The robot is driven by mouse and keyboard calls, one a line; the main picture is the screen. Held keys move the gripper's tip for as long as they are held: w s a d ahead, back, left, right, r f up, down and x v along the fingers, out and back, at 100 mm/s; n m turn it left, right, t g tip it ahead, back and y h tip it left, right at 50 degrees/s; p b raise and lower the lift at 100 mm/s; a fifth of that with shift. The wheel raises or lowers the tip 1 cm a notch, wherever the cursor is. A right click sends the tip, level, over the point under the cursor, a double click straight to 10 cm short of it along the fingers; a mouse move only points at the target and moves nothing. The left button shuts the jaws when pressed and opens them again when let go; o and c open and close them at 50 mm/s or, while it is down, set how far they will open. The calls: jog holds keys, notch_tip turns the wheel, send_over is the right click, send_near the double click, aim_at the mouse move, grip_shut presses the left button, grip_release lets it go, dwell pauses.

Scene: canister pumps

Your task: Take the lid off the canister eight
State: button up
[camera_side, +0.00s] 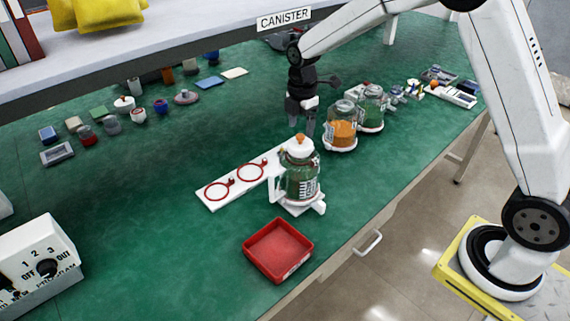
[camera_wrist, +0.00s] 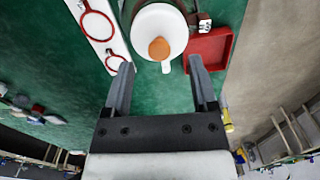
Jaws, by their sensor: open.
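A glass canister (camera_side: 300,186) with green contents stands upright on a white base near the bench's front edge. No number on it is readable to me. Its white lid (camera_side: 300,148) with an orange knob (camera_side: 300,139) is seated on top. In the wrist view the lid (camera_wrist: 148,25) and orange knob (camera_wrist: 159,48) lie just beyond my fingertips. My gripper (camera_side: 304,132) is open and empty, pointing down behind the canister in the side view. In the wrist view my gripper (camera_wrist: 160,62) has its fingers spread wide, with the knob in line with the gap.
A white plate with two red rings (camera_side: 235,179) lies left of the canister. A red tray (camera_side: 278,250) sits in front. An orange-filled canister (camera_side: 341,133) and a green one (camera_side: 371,112) stand right of my gripper. Small items lie behind; the left bench is mostly clear.

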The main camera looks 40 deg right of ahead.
aim_at(300, 142)
jog(key=shift+f, duration=1.4)
grip_shut()
